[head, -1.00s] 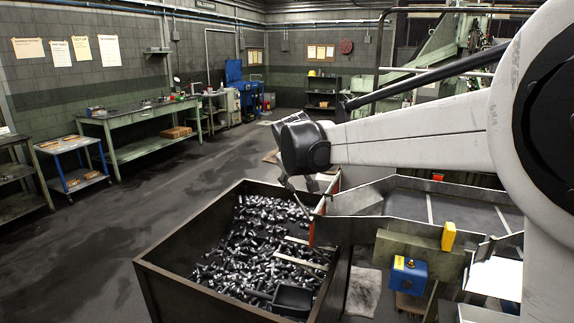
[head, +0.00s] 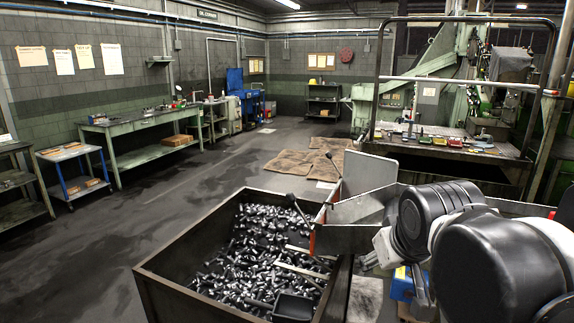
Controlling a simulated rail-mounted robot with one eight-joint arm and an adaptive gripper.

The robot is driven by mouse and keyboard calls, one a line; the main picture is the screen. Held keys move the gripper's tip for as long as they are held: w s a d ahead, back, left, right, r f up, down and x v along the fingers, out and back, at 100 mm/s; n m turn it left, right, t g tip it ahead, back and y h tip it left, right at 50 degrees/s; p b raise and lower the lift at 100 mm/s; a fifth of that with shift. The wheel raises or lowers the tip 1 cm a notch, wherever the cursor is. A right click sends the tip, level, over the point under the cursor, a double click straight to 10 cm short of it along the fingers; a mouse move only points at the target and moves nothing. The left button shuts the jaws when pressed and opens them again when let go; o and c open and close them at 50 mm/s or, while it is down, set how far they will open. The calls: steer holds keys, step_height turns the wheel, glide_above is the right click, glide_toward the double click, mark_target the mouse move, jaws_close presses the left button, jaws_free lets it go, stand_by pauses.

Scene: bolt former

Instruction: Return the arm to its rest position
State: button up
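My arm is folded at the lower right of the head view. Its large black joint covers and white links stand in front of the right part of the chute. A light-coloured part at the wrist end shows beside the rounded black joints. My gripper's fingers cannot be made out behind these links, so their opening and any load are hidden. The wrist end is to the right of the dark bin (head: 190,296), which holds many loose bolts (head: 265,250). I cannot tell whether the arm touches anything.
The metal chute (head: 365,207) meets the bin's right side, with thin black levers near it. A blue box (head: 402,287) is partly hidden by my arm. A machine (head: 470,110) stands behind at right. Benches (head: 140,128) line the left wall; the floor (head: 120,230) between is clear.

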steer(key=s+d+f+m, duration=0.1)
steer(key=s+d+f, duration=0.1)
steer(key=s+f, duration=0.4)
steer(key=s, duration=0.4)
steer(key=shift+s+f+m, duration=0.2)
steer(key=shift+s+m, duration=0.05)
steer(key=shift+m, duration=0.15)
stand_by(0.4)
